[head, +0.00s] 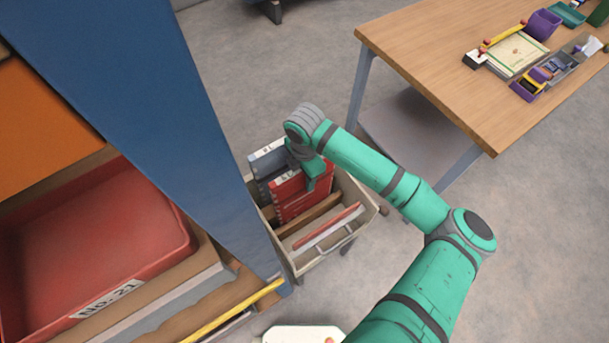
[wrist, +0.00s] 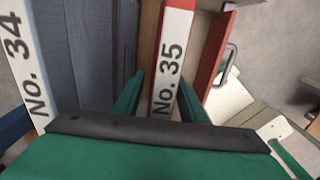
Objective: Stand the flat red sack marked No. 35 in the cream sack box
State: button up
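The red sack (head: 299,192) marked No. 35 stands upright in the cream sack box (head: 369,212). Its white label strip shows in the wrist view (wrist: 169,60) with the number readable. My gripper (head: 315,172) is at the sack's upper right end in the head view. In the wrist view, the green fingers (wrist: 162,95) lie on both sides of the sack. A narrow gap shows at the left finger, so the gripper looks slightly open around the sack. The sack's lower part is hidden in the box.
A blue-grey sack (wrist: 88,60) marked No. 34 stands beside it in the box. A brown divider (head: 308,215) and another red-edged sack (head: 328,226) are in front. A blue shelf side (head: 150,110) rises close on the left. A wooden table (head: 440,60) stands at the right.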

notch_tip(320, 180, up, 11)
jog(key=shift+f, duration=0.1)
dwell(0.6)
